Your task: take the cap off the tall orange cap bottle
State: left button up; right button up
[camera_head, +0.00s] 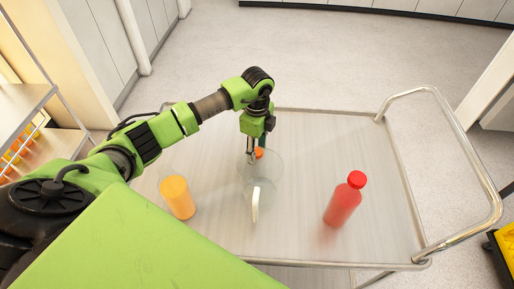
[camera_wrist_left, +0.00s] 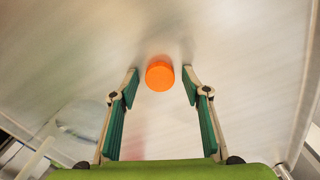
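The orange cap (camera_head: 259,153) is apart from any bottle and appears to rest on the cart top. In the left wrist view the cap (camera_wrist_left: 160,75) lies midway between my left fingertips, with nothing held. My left gripper (camera_head: 252,152) points down at the cap and its fingers (camera_wrist_left: 160,84) are spread open. The bottle of orange juice (camera_head: 177,198) stands left of the cap, and no cap shows on its top. My right gripper is not in view.
A clear jug (camera_head: 262,172) with a white handle (camera_head: 256,205) stands just in front of the cap. A red bottle with a red cap (camera_head: 343,200) stands on the right. The metal cart (camera_head: 330,130) has a raised rail (camera_head: 480,170); its back right is clear.

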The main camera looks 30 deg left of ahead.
pick_arm(q)
jog(key=shift+r, duration=0.1)
jog(key=shift+r, duration=0.2)
notch_tip(320, 180, up, 12)
jog(key=b, duration=0.2)
